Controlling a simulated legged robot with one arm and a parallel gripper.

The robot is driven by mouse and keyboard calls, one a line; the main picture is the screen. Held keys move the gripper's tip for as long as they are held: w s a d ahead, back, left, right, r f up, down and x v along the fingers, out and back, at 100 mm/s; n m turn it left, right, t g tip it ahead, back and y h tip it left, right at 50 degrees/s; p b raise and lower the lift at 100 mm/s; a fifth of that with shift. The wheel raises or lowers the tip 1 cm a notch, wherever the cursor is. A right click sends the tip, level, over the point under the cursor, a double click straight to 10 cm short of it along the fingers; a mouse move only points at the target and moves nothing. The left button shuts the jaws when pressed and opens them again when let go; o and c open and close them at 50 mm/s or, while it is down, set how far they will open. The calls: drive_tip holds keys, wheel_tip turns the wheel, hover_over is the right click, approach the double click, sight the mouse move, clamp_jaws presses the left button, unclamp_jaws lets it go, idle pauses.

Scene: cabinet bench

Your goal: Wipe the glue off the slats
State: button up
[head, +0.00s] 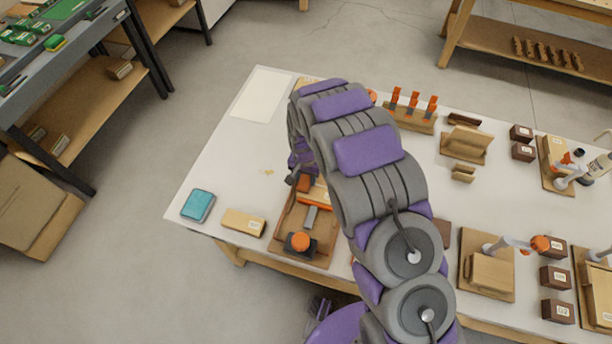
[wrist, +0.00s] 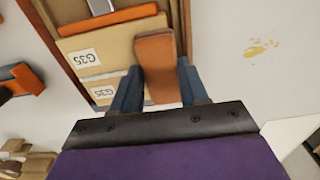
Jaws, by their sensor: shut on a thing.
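My gripper (wrist: 158,82) is shut on a brown block (wrist: 155,52) with an orange edge, seen between its two dark fingers in the wrist view. The block overlaps the pale slats (wrist: 112,48), which carry white G35 labels; I cannot tell whether it touches them. An orange clamp bar (wrist: 108,20) lies across the slats. In the head view the clamp's orange knob (head: 300,241) shows at the front of the wooden board (head: 319,252); my arm hides part of this. Yellow glue spots (wrist: 262,47) lie on the white tabletop beside the board.
A pale wood block (head: 243,223) lies left of the board. A white sheet (head: 262,95) is at the back left. Orange-topped clamps in a rack (head: 410,117), wooden pieces and dark boxes (head: 556,277) fill the right side. The table's left part is mostly clear.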

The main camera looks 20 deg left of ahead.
sight(316, 186)
drive_tip(key=shift+d, duration=0.25)
drive_tip(key=shift+w+d+p, duration=0.15)
drive_tip(key=shift+d+p, duration=0.1)
drive_tip(key=shift+d, duration=1.7)
drive_tip(key=shift+w+d+p, duration=0.1)
drive_tip(key=shift+d+p, duration=0.1)
drive_tip(key=shift+d, duration=1.75)
drive_tip(key=shift+d, duration=0.1)
drive_tip(key=shift+w+d, duration=0.1)
drive_tip(key=shift+d, duration=0.75)
drive_tip(key=shift+a, duration=0.1)
drive_tip(key=shift+s+a+p, duration=0.15)
drive_tip(key=shift+a+p, duration=0.05)
drive_tip(key=shift+a, duration=1.35)
drive_tip(key=shift+s+a+p, duration=0.1)
drive_tip(key=shift+a+p, duration=0.05)
drive_tip(key=shift+a, duration=1.4)
drive_tip(key=shift+a, duration=0.1)
drive_tip(key=shift+a, duration=1)
